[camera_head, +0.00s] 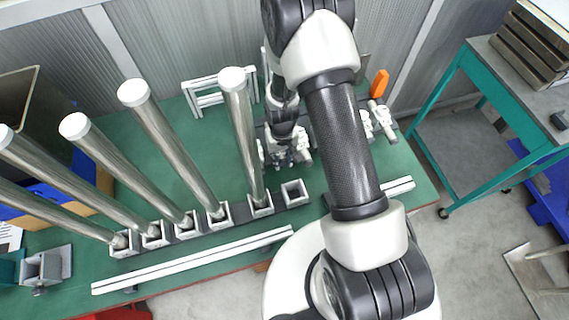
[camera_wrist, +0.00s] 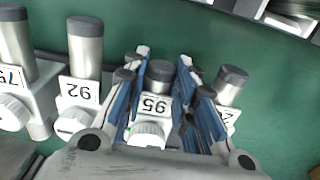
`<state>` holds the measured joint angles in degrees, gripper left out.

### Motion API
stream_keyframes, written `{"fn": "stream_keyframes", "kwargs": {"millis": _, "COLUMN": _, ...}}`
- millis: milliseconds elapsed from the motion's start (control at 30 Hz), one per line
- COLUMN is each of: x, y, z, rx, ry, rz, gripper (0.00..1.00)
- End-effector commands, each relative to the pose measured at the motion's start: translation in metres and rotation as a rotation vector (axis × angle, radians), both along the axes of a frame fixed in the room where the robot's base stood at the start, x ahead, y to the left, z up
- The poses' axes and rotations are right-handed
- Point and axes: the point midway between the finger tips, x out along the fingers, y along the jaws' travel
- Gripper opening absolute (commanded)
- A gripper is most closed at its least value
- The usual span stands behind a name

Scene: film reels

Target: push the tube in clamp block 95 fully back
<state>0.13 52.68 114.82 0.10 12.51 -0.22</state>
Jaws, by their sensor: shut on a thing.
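The clamp block labelled 95 (camera_wrist: 152,107) is in the middle of the wrist view, a white block with a knob on its near side. Its short grey tube (camera_wrist: 160,76) with a dark cap sticks up behind the label. My gripper (camera_wrist: 166,60) has its blue-padded fingers on both sides of this tube and is shut on it; the exact contact is partly hidden. In the head view my gripper (camera_head: 284,140) is down at the table behind my arm, which covers much of the clamp row.
Block 92 (camera_wrist: 76,92) with its tube stands close at left, and another clamp block is further left. A capped tube (camera_wrist: 230,86) is close at right. In the head view, several tall silver tubes (camera_head: 243,135) lean from square sockets, and an orange piece (camera_head: 379,84) stands at the right.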

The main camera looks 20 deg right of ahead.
Motion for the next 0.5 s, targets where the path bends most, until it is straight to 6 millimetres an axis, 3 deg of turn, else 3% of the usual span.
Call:
{"fn": "stream_keyframes", "kwargs": {"millis": 100, "x": 0.0099, "y": 0.0001, "z": -0.0003, "rx": 0.0, "ry": -0.003, "rz": 0.0, "gripper": 0.0}}
{"fn": "stream_keyframes", "kwargs": {"millis": 333, "x": 0.0098, "y": 0.0, "z": 0.0002, "rx": 0.0, "ry": -0.002, "rz": 0.0, "gripper": 0.0}}
{"fn": "stream_keyframes", "kwargs": {"millis": 367, "x": 0.0097, "y": 0.0, "z": 0.0002, "rx": 0.0, "ry": -0.002, "rz": 0.0, "gripper": 0.26}}
{"fn": "stream_keyframes", "kwargs": {"millis": 500, "x": 0.0095, "y": 0.0, "z": 0.0002, "rx": 0.0, "ry": -0.001, "rz": 0.0, "gripper": 0.35}}
